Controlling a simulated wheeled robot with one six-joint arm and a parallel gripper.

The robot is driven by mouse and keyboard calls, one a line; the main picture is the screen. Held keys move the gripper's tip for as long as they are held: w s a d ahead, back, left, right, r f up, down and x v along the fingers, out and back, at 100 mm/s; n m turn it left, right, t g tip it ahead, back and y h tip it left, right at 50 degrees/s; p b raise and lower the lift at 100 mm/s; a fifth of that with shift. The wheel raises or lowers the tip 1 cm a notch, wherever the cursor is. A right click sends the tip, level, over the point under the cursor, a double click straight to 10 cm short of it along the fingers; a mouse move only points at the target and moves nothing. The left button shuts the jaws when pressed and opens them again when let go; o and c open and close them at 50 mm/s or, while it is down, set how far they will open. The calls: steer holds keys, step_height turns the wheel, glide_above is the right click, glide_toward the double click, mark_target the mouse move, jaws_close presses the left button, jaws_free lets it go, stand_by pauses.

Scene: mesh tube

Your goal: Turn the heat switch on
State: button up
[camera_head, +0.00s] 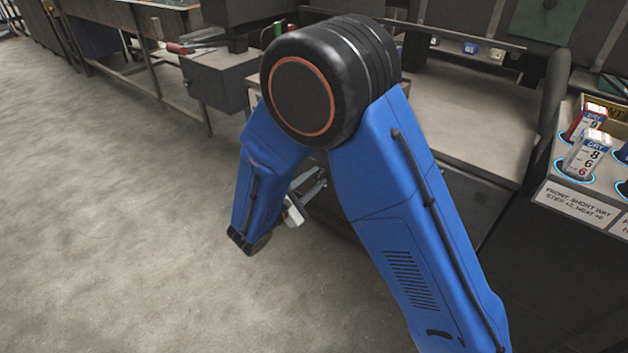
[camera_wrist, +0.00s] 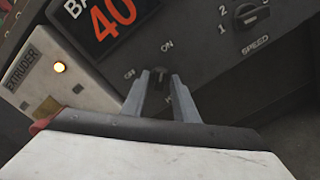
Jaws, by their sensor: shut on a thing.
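In the wrist view, my gripper (camera_wrist: 160,80) reaches up to a dark control panel (camera_wrist: 205,60). Its two grey fingers are shut on a small dark switch knob (camera_wrist: 160,73), one finger on each side. Lettering "ON" shows above the knob, and more lettering stands by the left fingertip. A label starting with "H" below the knob is mostly hidden by the fingers. In the head view, my blue arm covers the middle, and only a small part of my gripper (camera_head: 293,213) shows behind it; the switch is hidden there.
A speed dial (camera_wrist: 249,17) sits to the right on the panel. In the head view, workbenches (camera_head: 460,110) line the back; open floor (camera_head: 100,220) lies left.

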stand_by(0.4)
steer(key=o, duration=0.7)
steer(key=v, duration=1.7)
steer(key=shift+s, duration=0.2)
steer(key=shift+s+a+f, duration=0.1)
steer(key=shift+a, duration=0.15)
